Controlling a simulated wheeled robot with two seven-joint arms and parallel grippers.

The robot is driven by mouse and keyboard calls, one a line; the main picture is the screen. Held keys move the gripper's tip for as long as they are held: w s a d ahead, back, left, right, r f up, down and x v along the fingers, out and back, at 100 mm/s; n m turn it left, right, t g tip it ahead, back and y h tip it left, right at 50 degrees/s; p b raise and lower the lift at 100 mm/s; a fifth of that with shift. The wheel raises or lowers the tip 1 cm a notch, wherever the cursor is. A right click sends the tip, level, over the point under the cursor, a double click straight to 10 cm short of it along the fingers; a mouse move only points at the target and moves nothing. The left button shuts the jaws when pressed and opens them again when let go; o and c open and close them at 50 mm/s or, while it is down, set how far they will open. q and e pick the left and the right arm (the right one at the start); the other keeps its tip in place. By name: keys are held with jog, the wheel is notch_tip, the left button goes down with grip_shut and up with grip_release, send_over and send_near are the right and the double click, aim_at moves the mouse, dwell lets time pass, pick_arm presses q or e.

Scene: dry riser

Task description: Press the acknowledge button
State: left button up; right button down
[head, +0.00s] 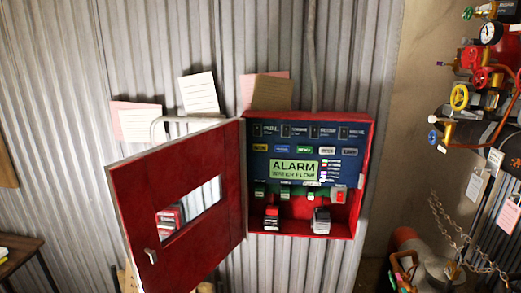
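A red alarm panel box (368,160) hangs on a corrugated metal wall. Its red door (190,225) stands open to the left. Inside is a blue panel face with a green display (293,170) reading "ALARM" and a second line like "WATER FLOW". A row of small coloured buttons or labels runs above the display, including an orange one (260,148), a blue one (282,149), a green one (304,150) and pale ones (326,151). Their lettering is too small to read, so I cannot tell which is acknowledge. Neither of my grippers is in view.
Two red-and-grey devices sit at the box's bottom, one (271,218) left, one (321,221) right. Papers (199,93) are fixed above the box. Pipes with valve wheels (459,97), gauges and a chain (462,240) crowd the right. A wooden table (18,250) stands at left.

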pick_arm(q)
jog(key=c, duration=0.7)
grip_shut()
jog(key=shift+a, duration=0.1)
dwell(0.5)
